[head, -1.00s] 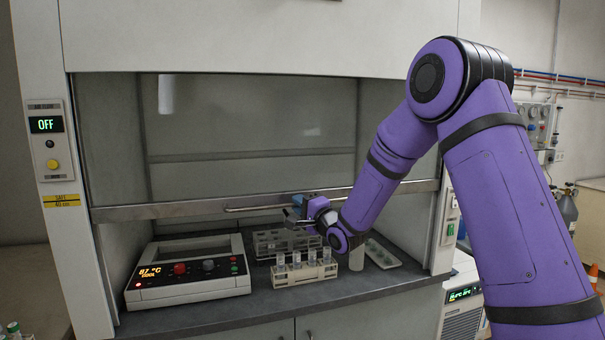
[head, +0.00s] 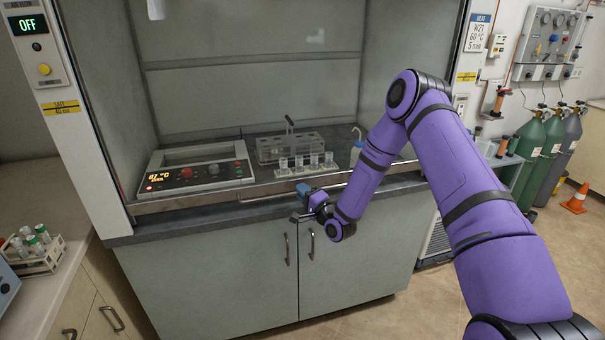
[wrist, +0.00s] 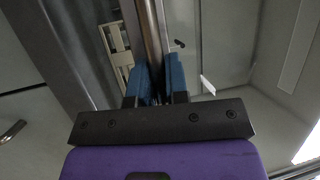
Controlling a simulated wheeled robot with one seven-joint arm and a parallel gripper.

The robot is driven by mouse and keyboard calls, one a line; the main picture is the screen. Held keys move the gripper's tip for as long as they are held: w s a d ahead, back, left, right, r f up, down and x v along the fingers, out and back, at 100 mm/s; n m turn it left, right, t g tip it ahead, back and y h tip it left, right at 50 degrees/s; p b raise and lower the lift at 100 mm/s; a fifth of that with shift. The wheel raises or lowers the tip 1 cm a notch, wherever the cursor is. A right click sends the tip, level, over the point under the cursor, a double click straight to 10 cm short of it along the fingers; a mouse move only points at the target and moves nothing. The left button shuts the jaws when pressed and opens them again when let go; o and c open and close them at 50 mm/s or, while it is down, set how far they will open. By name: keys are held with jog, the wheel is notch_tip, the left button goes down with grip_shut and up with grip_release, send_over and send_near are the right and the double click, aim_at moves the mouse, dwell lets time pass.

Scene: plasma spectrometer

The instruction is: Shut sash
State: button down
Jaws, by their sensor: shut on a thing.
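The fume hood's sash is a clear pane with a metal bottom rail (head: 215,197). In the head view the rail lies low, across the front of the hood just above the worktop's front edge. I cannot tell whether it touches the worktop. A thin handle bar (head: 262,199) runs along the rail. My gripper (head: 303,189) is at the middle of the rail, shut on this bar. In the wrist view the bar (wrist: 149,38) passes between the blue fingers of my gripper (wrist: 160,82). The fingers hide part of the bar.
Behind the pane stand a hotplate (head: 197,176) reading 87 °C, a vial rack (head: 305,168) and a wash bottle (head: 356,150). Cabinet doors with handles (head: 287,249) lie below. A tube rack (head: 36,258) stands at left, gas cylinders (head: 552,150) and a cone (head: 577,198) at right.

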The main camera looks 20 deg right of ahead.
jog(key=shift+f, duration=2.05)
jog(key=shift+s+f, duration=0.1)
jog(key=c, duration=1.1)
grip_release()
jog(key=shift+f, duration=0.1)
jog(key=v, duration=1)
jog(key=shift+s+d, duration=0.2)
jog(key=shift+s, duration=0.05)
